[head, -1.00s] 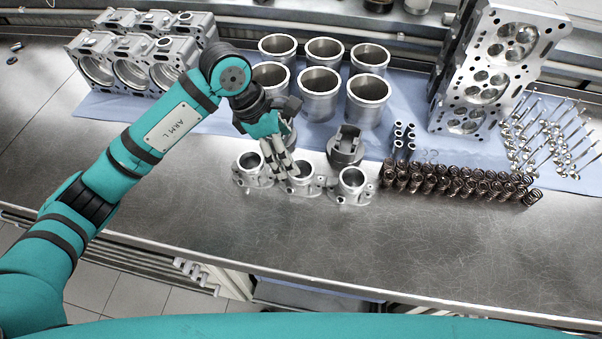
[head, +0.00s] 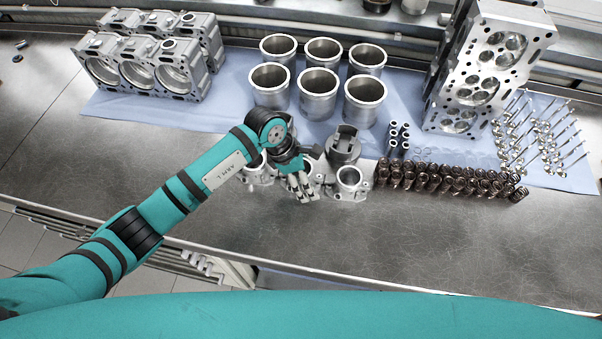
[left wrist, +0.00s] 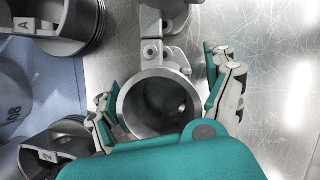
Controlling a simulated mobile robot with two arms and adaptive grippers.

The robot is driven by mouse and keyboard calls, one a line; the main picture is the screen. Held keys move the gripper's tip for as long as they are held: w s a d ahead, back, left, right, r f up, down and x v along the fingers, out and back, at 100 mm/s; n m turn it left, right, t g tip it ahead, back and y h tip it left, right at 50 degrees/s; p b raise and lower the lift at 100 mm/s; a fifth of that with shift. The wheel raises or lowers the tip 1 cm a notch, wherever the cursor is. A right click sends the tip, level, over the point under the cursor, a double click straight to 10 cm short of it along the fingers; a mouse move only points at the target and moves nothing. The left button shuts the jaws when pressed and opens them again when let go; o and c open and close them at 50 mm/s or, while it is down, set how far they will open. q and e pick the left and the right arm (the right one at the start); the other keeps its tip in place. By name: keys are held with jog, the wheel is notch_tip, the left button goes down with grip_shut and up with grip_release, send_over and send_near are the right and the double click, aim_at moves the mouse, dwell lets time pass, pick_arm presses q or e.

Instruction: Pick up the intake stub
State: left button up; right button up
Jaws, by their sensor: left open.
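Three grey metal intake stubs, each with a round bore and bolt lugs, stand in a row on the bench. The middle stub (head: 314,166) is partly hidden behind my left gripper (head: 303,190). The left stub (head: 259,174) is partly covered by my arm; the right stub (head: 350,183) is clear. In the left wrist view my open gripper (left wrist: 165,97) has its fingers on both sides of one stub's ring (left wrist: 158,77), apparently the middle one. The finger at left is close to the rim; a gap shows at the right. My right gripper is out of view.
A piston (head: 343,147) stands right behind the stubs; two pistons show left in the wrist view. Cylinder liners (head: 318,92) stand behind on the blue mat (head: 235,95). The bench front (head: 400,240) is clear.

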pick_arm(q)
jog(key=shift+c, duration=0.4)
jog(key=c, duration=1.4)
jog(key=shift+r, duration=0.1)
jog(key=shift+c, duration=0.2)
